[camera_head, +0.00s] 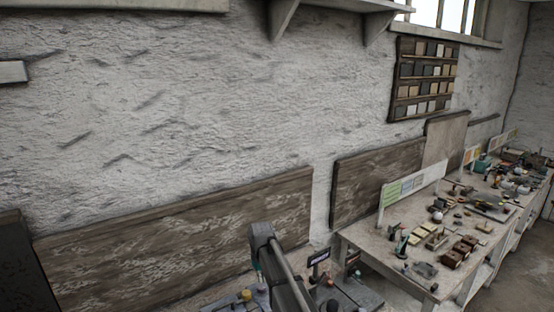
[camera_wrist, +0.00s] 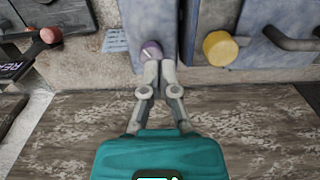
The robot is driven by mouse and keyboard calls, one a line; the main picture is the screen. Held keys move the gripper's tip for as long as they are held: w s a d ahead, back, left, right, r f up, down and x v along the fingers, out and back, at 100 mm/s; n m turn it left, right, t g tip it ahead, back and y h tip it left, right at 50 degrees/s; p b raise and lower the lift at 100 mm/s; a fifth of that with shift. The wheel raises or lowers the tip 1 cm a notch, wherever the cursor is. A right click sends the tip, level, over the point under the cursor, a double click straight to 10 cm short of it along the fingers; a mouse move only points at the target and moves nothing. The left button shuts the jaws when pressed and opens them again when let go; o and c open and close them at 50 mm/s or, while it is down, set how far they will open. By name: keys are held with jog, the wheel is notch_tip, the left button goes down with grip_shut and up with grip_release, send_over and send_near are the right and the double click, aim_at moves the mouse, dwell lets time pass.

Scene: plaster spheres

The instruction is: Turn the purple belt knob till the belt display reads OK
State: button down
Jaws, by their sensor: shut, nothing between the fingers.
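The purple knob (camera_wrist: 151,50) sits on a blue-grey panel at the top middle of the wrist view, with a pale mark on its face. My gripper (camera_wrist: 158,66) is shut and empty, its fingertips close together at the knob's lower edge. I cannot tell whether they touch it. A black display (camera_wrist: 18,65) with partly cut-off white letters is at the left of the wrist view; I cannot tell whether it is the belt display. In the head view a small dark sign (camera_head: 318,257) stands near the bottom, its text too small to read.
A yellow knob (camera_wrist: 220,48) is right of the purple one, and a dark handle (camera_wrist: 292,40) is farther right. A red ball-ended lever (camera_wrist: 50,35) is at the left. A long workbench (camera_head: 365,238) crowded with small items stands along the wall at the right.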

aim_at(261, 289)
jog(key=shift+f+b, duration=3)
jog(key=shift+f, duration=0.2)
jog(key=shift+w+a, duration=0.1)
jog(key=shift+w, duration=0.3)
jog(key=shift+w+d, duration=0.3)
jog(key=shift+d, duration=0.35)
jog(key=shift+w+d, duration=0.25)
jog(key=shift+w, duration=0.05)
jog(key=shift+s+d, duration=0.15)
jog(key=shift+d, duration=0.1)
jog(key=shift+s, duration=0.1)
